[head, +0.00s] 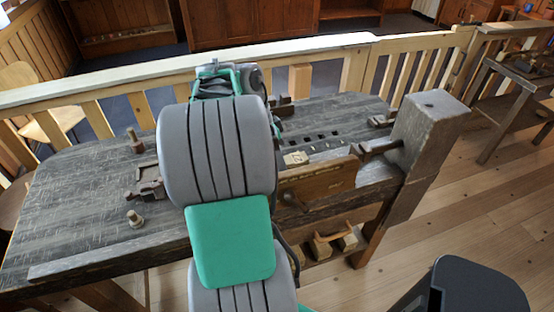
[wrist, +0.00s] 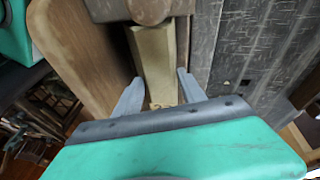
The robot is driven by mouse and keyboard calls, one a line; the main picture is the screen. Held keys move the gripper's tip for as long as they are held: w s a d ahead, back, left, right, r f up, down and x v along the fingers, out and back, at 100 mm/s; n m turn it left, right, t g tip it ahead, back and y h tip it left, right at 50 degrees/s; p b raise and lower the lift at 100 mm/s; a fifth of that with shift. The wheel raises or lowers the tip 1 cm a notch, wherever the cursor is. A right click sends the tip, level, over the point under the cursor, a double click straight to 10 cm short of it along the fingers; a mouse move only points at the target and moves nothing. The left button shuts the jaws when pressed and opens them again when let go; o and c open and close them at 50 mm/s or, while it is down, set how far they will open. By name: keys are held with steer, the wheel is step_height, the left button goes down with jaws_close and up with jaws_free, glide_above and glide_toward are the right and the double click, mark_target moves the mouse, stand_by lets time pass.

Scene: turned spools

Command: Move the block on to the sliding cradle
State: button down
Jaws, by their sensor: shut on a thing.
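My gripper (wrist: 160,96) has a finger on each side of a pale wooden block (wrist: 154,58) and is shut on it. The block runs away from the fingers, and its far end passes under or behind a dark brown part (wrist: 145,9). In the head view my arm hides the gripper and the held block. A low dark brown fitting (head: 149,186) shows on the bench just left of my arm; I cannot tell whether it is the sliding cradle. No other part is clearly the cradle.
The dark, scratched workbench (head: 75,200) has two turned wooden pegs (head: 136,143) (head: 135,218) at left. A brown board (head: 318,182) stands along its front edge, near a small pale marked piece (head: 295,158). A thick post (head: 425,125) rises at right. A railing runs behind.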

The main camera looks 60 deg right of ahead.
steer(key=c, duration=0.6)
jaws_free()
steer(key=shift+o, duration=0.5)
steer(key=o, duration=0.3)
step_height(320, 180, up, 8)
steer(key=p, duration=0.7)
